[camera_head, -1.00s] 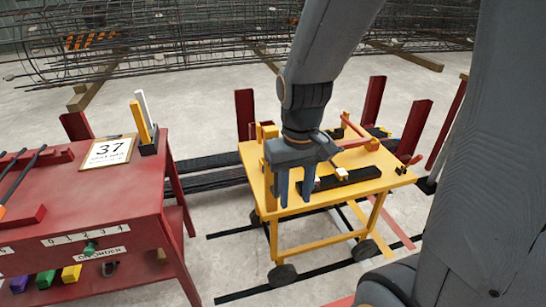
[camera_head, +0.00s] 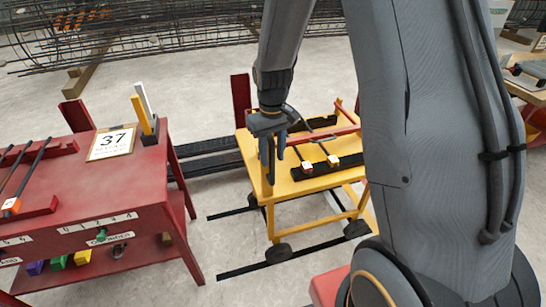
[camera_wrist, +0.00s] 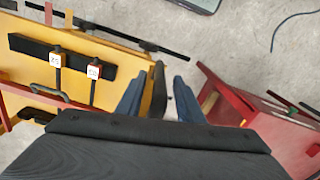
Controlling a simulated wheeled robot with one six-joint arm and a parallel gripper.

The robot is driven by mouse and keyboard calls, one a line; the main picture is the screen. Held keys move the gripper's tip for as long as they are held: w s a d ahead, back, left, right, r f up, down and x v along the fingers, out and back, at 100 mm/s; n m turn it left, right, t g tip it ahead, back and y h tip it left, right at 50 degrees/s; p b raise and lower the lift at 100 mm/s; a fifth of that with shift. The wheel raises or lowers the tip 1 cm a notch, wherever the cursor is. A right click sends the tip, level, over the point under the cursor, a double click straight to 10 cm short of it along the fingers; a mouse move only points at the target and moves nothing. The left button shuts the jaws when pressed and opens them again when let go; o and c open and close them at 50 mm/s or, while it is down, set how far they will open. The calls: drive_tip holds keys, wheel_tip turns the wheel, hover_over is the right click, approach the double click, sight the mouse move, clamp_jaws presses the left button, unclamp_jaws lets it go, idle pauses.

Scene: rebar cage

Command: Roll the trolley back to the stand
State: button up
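The yellow trolley (camera_head: 310,183) stands on dark wheels in the middle of the head view, right of the red stand (camera_head: 110,190), with a floor gap between them. Its top fills the left of the wrist view (camera_wrist: 40,68). Two tagged tools (camera_head: 320,163) lie across a black holder on it. My gripper (camera_head: 271,180) points down at the trolley's left edge. Its blue fingers are apart, with the dark end of an upright part (camera_wrist: 158,92) showing between them in the wrist view. I cannot tell whether they touch it.
Two dark rails (camera_head: 208,160) lie on the floor between stand and trolley. A red post (camera_head: 241,97) rises behind the trolley. A rebar cage (camera_head: 170,32) lies behind. My arm hides the trolley's right side.

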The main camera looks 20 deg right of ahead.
drive_tip(key=shift+f, duration=0.9)
clamp_jaws()
